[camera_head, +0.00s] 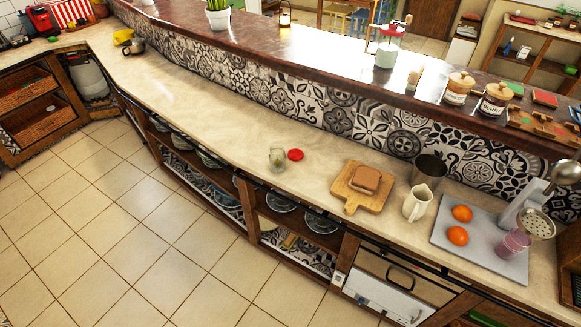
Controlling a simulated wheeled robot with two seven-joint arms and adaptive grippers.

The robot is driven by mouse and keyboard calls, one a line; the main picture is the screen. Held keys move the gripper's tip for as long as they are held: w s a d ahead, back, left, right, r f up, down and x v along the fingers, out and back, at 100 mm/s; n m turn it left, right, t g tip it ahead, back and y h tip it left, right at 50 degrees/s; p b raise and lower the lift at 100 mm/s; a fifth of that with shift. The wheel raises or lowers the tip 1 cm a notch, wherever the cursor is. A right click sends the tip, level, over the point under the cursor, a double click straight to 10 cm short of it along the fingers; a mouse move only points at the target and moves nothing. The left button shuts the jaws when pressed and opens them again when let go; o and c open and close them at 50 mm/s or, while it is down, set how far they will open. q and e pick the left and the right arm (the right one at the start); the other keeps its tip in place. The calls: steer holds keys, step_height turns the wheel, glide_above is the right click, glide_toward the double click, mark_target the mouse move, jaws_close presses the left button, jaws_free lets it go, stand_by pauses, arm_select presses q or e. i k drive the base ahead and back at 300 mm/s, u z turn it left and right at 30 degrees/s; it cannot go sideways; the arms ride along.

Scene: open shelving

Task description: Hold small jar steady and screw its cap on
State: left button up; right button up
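A small clear glass jar (277,158) stands upright on the pale countertop near its front edge. It looks open at the top, and some light yellowish contents may be inside. A red cap (295,155) lies flat on the counter just right of the jar, apart from it or nearly touching. Neither of my grippers shows in the head view, so nothing is seen holding the jar or the cap.
Right of the cap are a wooden board (347,195) with bread (366,180), a white pitcher (417,203), a dark metal pot (430,170) and a grey tray (480,262) with oranges. A raised ledge (330,75) runs behind.

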mark_target(277, 154)
steer(key=z, duration=0.05)
steer(key=k, duration=1.05)
steer(key=u, duration=0.4)
steer(key=i, duration=0.5)
steer(key=u, duration=0.75)
steer(key=i, duration=1.4)
steer(key=z, duration=0.85)
steer(key=i, duration=0.45)
steer(key=z, duration=0.4)
